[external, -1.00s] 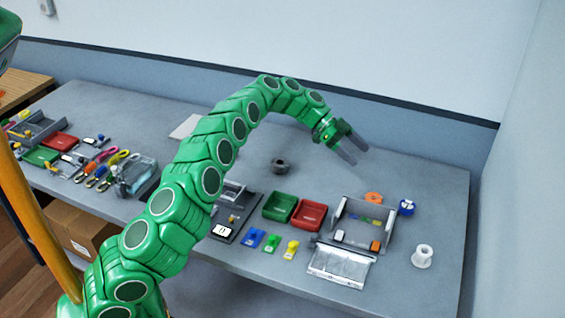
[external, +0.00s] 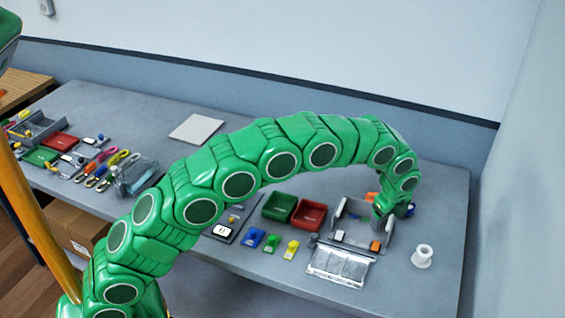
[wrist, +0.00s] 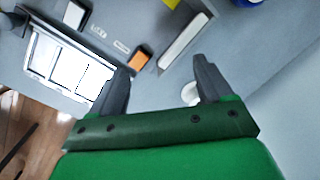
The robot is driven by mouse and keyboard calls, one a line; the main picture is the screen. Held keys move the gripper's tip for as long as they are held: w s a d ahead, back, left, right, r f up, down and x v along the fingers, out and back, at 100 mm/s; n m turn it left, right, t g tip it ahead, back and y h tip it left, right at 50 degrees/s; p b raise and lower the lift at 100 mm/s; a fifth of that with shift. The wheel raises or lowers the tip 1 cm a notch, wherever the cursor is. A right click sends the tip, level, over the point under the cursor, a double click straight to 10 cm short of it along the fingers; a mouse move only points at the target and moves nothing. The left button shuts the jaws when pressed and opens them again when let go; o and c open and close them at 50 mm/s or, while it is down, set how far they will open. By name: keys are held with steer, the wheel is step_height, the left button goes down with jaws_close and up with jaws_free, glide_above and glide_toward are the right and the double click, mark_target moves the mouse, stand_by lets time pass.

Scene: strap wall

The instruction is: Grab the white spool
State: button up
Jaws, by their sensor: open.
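The white spool (external: 422,257) stands upright on the grey table near its right end, right of the grey open tray. In the wrist view the white spool (wrist: 189,95) shows only in part, beside the right finger, which hides some of it. My gripper (wrist: 161,66) is open, with nothing between its fingers. In the external view the end of my arm points down over the grey tray, left of the spool and apart from it; the fingers are mostly hidden there.
The grey tray (external: 391,235) holds an orange block (external: 376,246) and a white block. A clear-lidded case (external: 338,268) lies in front. Red (external: 308,215) and green bins stand left. A blue spool (wrist: 248,2) is behind. Table right of the white spool is free.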

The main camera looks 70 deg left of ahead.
steer(key=w+d+r+m+t+y, duration=0.1)
steer(key=d+r+m+t+y, duration=0.2)
steer(key=d+r+m+t, duration=0.3)
steer(key=w+d+r+m+t+y, duration=0.1)
steer(key=d+r+m+t+y, duration=0.3)
steer(key=d, duration=0.4)
steer(key=m, duration=0.1)
glide_toward(422, 258)
steer(key=shift+g, duration=0.3)
steer(key=w+a, duration=0.1)
steer(key=w, duration=0.1)
steer(key=w+a, duration=0.1)
steer(key=shift+w+a+f, duration=0.1)
steer(key=shift+w+a, duration=0.2)
steer(key=shift+w, duration=0.1)
steer(key=shift+f, duration=0.5)
steer(key=shift+f+x, duration=0.15)
steer(key=shift+x, duration=1.8)
steer(key=shift+f+x, duration=0.1)
steer(key=shift+x, duration=1.9)
steer(key=shift+s, duration=0.1)
steer(key=c, duration=1)
steer(key=shift+r, duration=0.15)
